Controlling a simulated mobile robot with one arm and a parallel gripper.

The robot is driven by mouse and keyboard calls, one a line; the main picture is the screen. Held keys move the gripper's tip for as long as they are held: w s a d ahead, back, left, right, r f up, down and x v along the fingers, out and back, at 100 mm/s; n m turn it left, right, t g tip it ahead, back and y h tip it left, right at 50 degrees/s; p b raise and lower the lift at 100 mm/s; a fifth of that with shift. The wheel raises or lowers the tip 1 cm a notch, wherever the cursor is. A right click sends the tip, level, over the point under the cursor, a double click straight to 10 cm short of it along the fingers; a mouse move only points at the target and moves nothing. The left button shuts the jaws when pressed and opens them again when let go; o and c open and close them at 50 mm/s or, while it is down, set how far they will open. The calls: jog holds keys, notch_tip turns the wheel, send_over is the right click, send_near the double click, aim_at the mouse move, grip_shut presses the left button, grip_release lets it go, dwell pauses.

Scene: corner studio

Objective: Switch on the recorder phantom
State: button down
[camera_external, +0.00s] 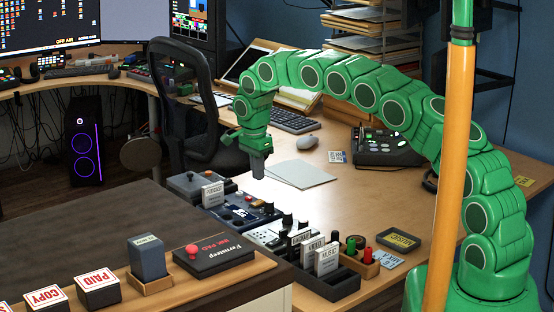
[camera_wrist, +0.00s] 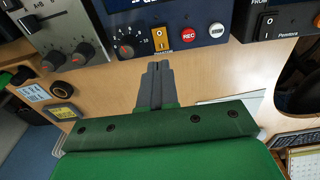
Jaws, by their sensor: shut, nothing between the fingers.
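The recorder is a dark blue unit (camera_external: 240,212) in the row of devices along the left edge of the desk. In the wrist view its front panel (camera_wrist: 200,14) shows at the top, with a black knob, a red REC button and a white button. Its orange rocker switch (camera_wrist: 160,38) carries I and O marks; a small, blurred label under it seems to read Phantom. I cannot tell which side is pressed. My gripper (camera_external: 258,172) is shut and empty, pointing down above the desk behind the recorder. In the wrist view its fingertips (camera_wrist: 158,66) are just below the switch, apparently apart from it.
A grey mixer (camera_wrist: 62,28) with knobs is left of the recorder in the wrist view; a unit with a black rocker switch (camera_wrist: 265,24) is right. Grey sheets (camera_external: 300,174), a mouse (camera_external: 307,142) and a telephone-like console (camera_external: 385,147) lie on the desk.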

notch_tip(320, 180, up, 7)
send_over(261, 200)
jog(key=s+a, duration=0.1)
dwell(0.3)
jog(key=shift+s+a, duration=0.15)
jog(key=shift+s, duration=0.05)
jog(key=f, duration=0.9)
jog(key=w+d+f, duration=0.1)
jog(key=f, duration=0.4)
jog(key=shift+w+d, duration=0.1)
